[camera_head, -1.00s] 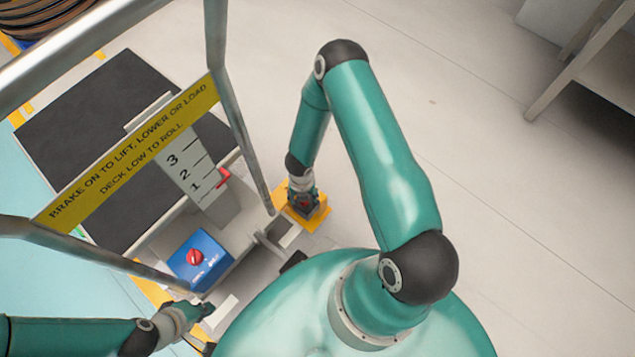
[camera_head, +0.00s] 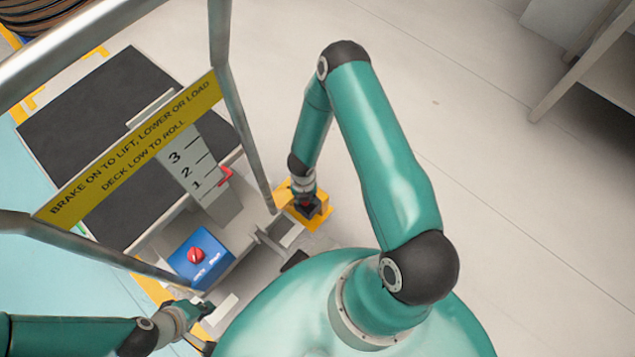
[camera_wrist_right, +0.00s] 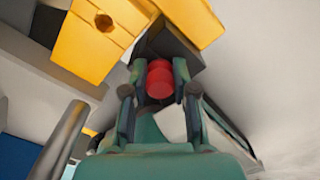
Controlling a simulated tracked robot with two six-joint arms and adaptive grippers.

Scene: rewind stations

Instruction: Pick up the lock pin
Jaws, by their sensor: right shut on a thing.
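The lock pin appears to be the red knob (camera_wrist_right: 159,80) between the fingers of my right gripper (camera_wrist_right: 156,90) in the right wrist view. That gripper is shut on it, beside a dark block. In the head view the right gripper (camera_head: 304,199) is low over a yellow bracket (camera_head: 317,222) at the cart's right corner. The pin's lower part is hidden, so I cannot tell whether it is seated. My left gripper (camera_head: 207,309) is at the cart's near edge; its fingers are too small to judge.
The cart has a dark deck (camera_head: 105,125), a yellow sign (camera_head: 130,150), a metal rail (camera_head: 232,110) and a blue panel (camera_head: 200,258) with a red knob. A yellow block (camera_wrist_right: 100,45) with a hole is close to the right gripper. The floor to the right is clear up to a table (camera_head: 590,75).

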